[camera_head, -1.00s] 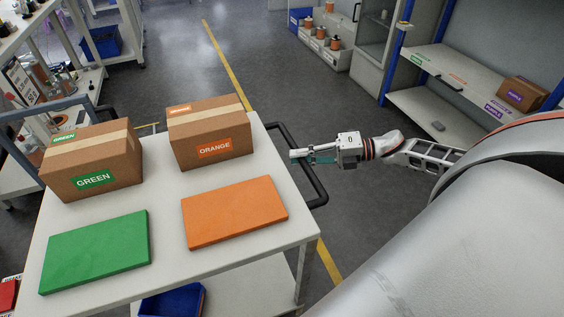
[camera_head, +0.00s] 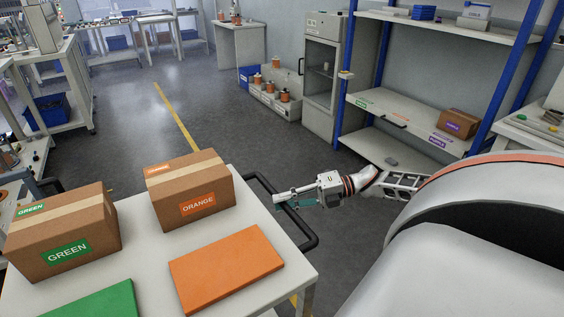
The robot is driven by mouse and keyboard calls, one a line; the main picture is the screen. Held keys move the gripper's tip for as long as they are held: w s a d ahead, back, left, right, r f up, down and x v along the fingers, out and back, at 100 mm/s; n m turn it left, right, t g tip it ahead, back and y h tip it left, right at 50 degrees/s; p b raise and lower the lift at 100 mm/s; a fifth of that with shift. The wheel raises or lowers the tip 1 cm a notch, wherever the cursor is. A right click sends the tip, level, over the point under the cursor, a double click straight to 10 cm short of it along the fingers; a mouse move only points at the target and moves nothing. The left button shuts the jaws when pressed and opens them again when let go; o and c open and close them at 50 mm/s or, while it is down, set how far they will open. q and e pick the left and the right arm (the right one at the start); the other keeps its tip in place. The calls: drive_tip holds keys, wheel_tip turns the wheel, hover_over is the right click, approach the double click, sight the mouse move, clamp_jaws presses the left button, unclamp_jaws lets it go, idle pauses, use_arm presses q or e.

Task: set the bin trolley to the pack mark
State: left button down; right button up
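The bin trolley has a white top (camera_head: 146,241) and fills the lower left of the head view. A black handle (camera_head: 309,226) sticks out from its right side. My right gripper (camera_head: 283,199) is at this handle, its fingers overlapping the bar. Whether they are closed on it is too small to tell. On the trolley top are a carton labelled GREEN (camera_head: 64,225), a carton labelled ORANGE (camera_head: 192,182), an orange mat (camera_head: 226,267) and a green mat (camera_head: 101,301), cut by the lower edge. I cannot make out a pack mark. My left gripper is out of view.
A shelf with blue posts (camera_head: 349,72) stands at the back right, carrying a purple-labelled carton (camera_head: 458,123). Open grey floor with a yellow line (camera_head: 176,117) lies behind the trolley.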

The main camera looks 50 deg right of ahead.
drive_tip(key=shift+o, duration=0.3)
drive_tip(key=shift+s+d, duration=0.1)
drive_tip(key=shift+s, duration=0.1)
drive_tip(key=v, duration=1.1)
drive_tip(key=shift+s+d, duration=0.2)
drive_tip(key=shift+d, duration=0.15)
